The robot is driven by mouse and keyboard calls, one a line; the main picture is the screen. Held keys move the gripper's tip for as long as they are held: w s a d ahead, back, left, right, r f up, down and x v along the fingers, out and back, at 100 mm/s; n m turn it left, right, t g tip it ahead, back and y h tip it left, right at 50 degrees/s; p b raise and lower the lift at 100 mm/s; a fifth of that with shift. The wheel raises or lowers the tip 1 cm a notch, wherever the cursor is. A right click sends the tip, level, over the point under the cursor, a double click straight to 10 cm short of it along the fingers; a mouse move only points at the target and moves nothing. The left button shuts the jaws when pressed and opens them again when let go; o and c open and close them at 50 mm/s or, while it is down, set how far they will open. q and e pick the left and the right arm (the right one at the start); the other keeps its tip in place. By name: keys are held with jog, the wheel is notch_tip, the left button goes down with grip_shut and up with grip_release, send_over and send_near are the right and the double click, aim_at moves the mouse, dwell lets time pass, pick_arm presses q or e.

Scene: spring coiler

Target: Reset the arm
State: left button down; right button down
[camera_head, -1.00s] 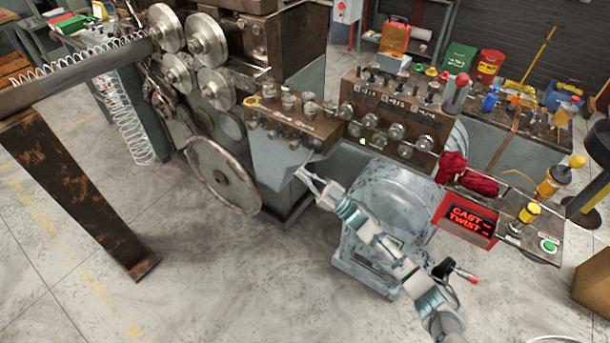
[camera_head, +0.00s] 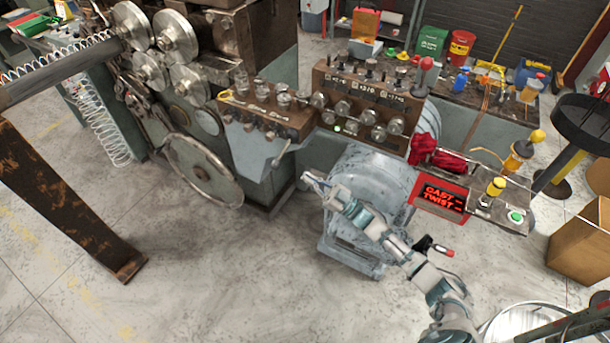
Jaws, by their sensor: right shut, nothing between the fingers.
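My right arm reaches in from the lower right, in front of the grey motor-like housing (camera_head: 350,240). My right gripper (camera_head: 312,181) is shut and empty, in open air between the housing and the grey machine front. A thin metal lever (camera_head: 281,154) hangs below the brown knob block (camera_head: 270,118), up and left of my gripper. A gap shows between them. A second brown panel with dials (camera_head: 355,100) stands to the right, with a red-knobbed lever (camera_head: 424,75). My left gripper is not in view.
A red "CAST TWIST" display (camera_head: 443,198) and a yellow-knobbed control (camera_head: 495,188) sit right of the housing, near a red cloth (camera_head: 440,160). A rusty post (camera_head: 60,200) rises at far left.

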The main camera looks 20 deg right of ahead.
dwell(0.4)
